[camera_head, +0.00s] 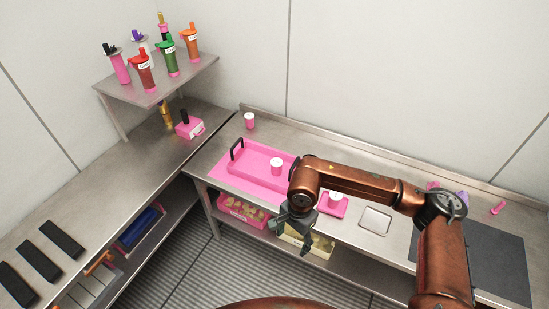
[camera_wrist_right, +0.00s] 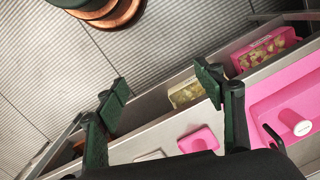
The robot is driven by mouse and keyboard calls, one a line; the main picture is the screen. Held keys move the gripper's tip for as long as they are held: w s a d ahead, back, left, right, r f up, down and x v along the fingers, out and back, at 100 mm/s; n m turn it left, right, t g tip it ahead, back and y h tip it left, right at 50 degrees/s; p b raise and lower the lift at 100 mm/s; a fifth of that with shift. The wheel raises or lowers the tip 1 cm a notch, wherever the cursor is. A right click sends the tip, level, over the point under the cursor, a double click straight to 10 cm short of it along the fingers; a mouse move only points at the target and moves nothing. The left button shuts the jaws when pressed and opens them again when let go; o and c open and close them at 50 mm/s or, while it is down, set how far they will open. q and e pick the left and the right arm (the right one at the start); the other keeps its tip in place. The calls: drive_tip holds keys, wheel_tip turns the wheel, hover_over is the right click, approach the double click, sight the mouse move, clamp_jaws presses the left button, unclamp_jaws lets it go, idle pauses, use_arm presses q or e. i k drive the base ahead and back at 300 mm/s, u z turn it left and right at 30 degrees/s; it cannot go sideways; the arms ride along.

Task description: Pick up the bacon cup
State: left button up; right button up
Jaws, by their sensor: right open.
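Three small pink cups with pale tops show in the head view, and I cannot read which one holds bacon. One cup (camera_head: 249,121) stands at the back of the counter, one cup (camera_head: 277,167) stands in the pink tray (camera_head: 243,172), and one cup (camera_head: 336,199) stands at a small pink pad (camera_head: 328,209). The tray cup also shows at the right of the right wrist view (camera_wrist_right: 296,123). My right gripper (camera_head: 293,239) is open and empty, hanging in front of the counter's edge, apart from the cups. My left gripper is out of view.
Bins of food (camera_head: 242,211) sit on the shelf below the counter. A raised shelf (camera_head: 152,94) at the back left holds several coloured bottles. A dark mat (camera_head: 490,262) lies at the right. The tray has a black handle (camera_head: 237,149).

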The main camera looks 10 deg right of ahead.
sight(276, 163)
drive_tip(key=i, duration=1.6)
